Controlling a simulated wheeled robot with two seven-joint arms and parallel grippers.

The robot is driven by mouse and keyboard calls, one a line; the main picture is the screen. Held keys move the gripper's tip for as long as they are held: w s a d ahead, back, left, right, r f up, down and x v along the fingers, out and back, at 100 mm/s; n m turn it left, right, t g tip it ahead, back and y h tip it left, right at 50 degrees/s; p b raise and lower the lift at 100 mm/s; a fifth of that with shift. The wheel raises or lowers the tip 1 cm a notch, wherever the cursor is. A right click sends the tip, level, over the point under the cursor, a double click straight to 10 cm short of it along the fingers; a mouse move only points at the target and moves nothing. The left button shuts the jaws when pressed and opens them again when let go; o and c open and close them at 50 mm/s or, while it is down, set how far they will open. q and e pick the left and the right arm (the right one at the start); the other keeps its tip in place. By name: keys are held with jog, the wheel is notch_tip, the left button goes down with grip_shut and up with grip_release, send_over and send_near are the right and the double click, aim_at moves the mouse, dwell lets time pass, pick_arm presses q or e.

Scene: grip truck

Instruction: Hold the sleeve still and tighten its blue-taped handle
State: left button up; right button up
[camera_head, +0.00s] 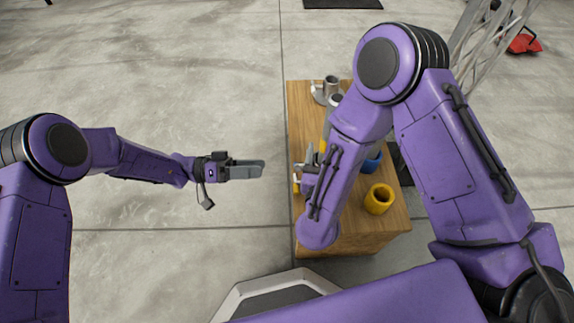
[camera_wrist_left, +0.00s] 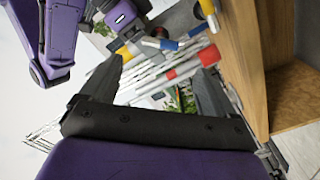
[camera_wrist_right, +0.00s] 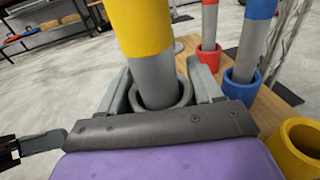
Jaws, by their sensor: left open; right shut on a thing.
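A blue-taped handle (camera_wrist_right: 252,45) stands in a blue sleeve (camera_wrist_right: 238,88) right of my right gripper in the right wrist view; the blue sleeve also shows in the head view (camera_head: 372,163), partly behind my right arm. My right gripper (camera_wrist_right: 160,88) is shut on a grey sleeve (camera_wrist_right: 162,100) around a grey handle with yellow tape (camera_wrist_right: 142,25). That handle stands upright from the sleeve. My left gripper (camera_head: 262,168) is open and empty, left of the table edge; its fingers frame a gap in the left wrist view (camera_wrist_left: 160,75).
A wooden table (camera_head: 345,240) carries an empty yellow sleeve (camera_head: 379,198) at its front right. A red-taped handle in a red sleeve (camera_wrist_right: 209,55) stands behind the gripper. Grey cups (camera_head: 331,86) stand at the table's far end. Open floor lies left of the table.

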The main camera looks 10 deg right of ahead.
aim_at(302, 167)
pick_arm(q)
jog(key=x, duration=0.9)
jog(key=c, duration=1.1)
